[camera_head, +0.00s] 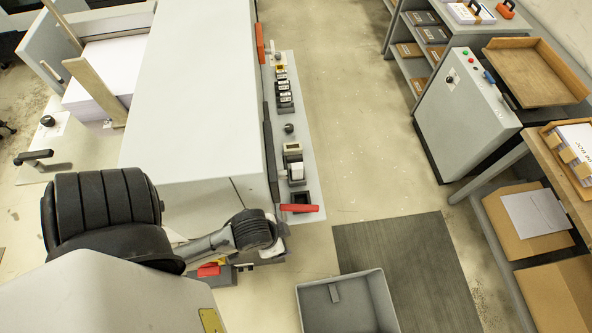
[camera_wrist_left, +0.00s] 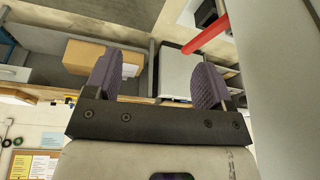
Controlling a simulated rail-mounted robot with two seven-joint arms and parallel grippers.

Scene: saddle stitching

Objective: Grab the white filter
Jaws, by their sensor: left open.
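A small white block (camera_head: 297,171) sits on the narrow grey ledge along the right side of the large machine. It is the likeliest white filter, but I cannot tell for sure. My left gripper (camera_wrist_left: 157,80) is open in the left wrist view, its two purple-grey pads apart with nothing held between them. In the head view my left arm reaches past the machine's near end, and its wrist is below the red handle (camera_head: 299,208), apart from the white block. The fingers are hardly visible there. My right gripper is not in view.
The ledge also holds black-and-white blocks (camera_head: 284,92), a beige block (camera_head: 292,149) and a black box (camera_head: 301,198). A grey bin (camera_head: 312,312) stands on the floor near a dark mat (camera_head: 420,262). Shelves and a grey cabinet (camera_head: 462,110) line the right; the aisle between is clear.

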